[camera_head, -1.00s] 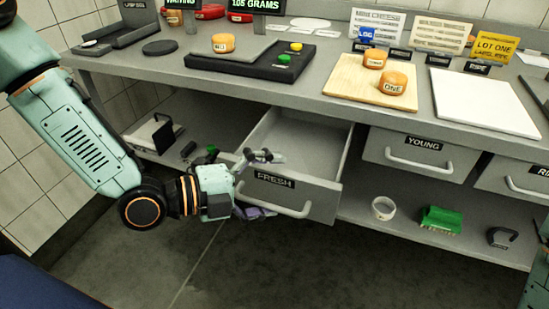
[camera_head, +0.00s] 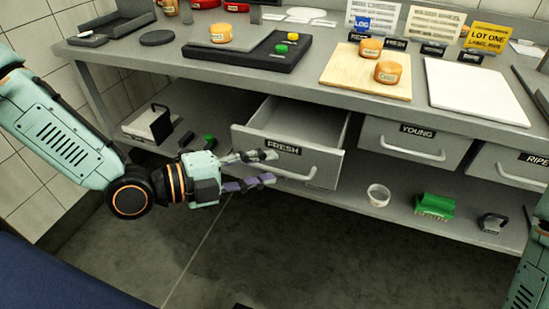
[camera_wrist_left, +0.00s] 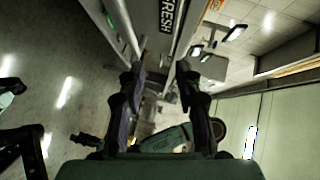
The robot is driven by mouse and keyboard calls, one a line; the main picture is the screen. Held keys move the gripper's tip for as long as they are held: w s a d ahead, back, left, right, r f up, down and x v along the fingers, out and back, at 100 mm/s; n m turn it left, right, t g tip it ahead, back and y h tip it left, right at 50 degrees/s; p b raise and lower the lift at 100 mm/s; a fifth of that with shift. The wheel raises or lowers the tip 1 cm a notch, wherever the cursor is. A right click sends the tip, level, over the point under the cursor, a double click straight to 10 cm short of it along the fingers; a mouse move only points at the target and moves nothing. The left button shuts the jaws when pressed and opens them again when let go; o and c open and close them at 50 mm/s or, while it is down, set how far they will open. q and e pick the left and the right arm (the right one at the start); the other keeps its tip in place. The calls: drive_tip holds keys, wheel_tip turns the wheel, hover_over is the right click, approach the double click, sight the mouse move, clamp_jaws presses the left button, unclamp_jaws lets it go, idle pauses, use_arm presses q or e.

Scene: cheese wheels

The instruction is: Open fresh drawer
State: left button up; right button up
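The FRESH drawer (camera_head: 325,167) is partly open under the counter, and its empty inside shows in the head view. Its black label (camera_head: 284,147) also shows at the top of the left wrist view (camera_wrist_left: 166,16). Its bar handle (camera_head: 304,178) is partly hidden by my fingers. My left gripper (camera_head: 273,168) is open, its fingers spread one above the other at the left part of the drawer front. The left wrist view shows the two fingers (camera_wrist_left: 160,80) apart with nothing gripped between them. I cannot tell whether they touch the handle. My right gripper is out of view.
The YOUNG drawer (camera_head: 415,143) and RIPE drawer (camera_head: 512,168) are shut to the right. The lower shelf holds a white ring-shaped container (camera_head: 378,195), a green brush (camera_head: 435,206) and a dark handled item (camera_head: 492,223). Cheese wheels (camera_head: 387,71) stand on the counter above. The floor in front is clear.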

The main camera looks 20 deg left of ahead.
sight(273, 171)
use_arm(q)
drive_tip(key=a+f, duration=0.4)
drive_tip(key=f, duration=0.1)
drive_tip(key=shift+m+h, duration=0.3)
drive_tip(key=shift+m, duration=0.2)
drive_tip(key=b+x, duration=0.1)
drive_tip(key=x, duration=0.1)
drive_tip(key=b+x, duration=0.3)
drive_tip(key=x, duration=0.2)
drive_tip(key=shift+w+a+r, duration=0.1)
drive_tip(key=shift+w+r, duration=0.1)
drive_tip(key=shift+r, duration=0.05)
drive_tip(key=shift+w+d+r, duration=0.1)
drive_tip(key=shift+d, duration=0.1)
clamp_jaws()
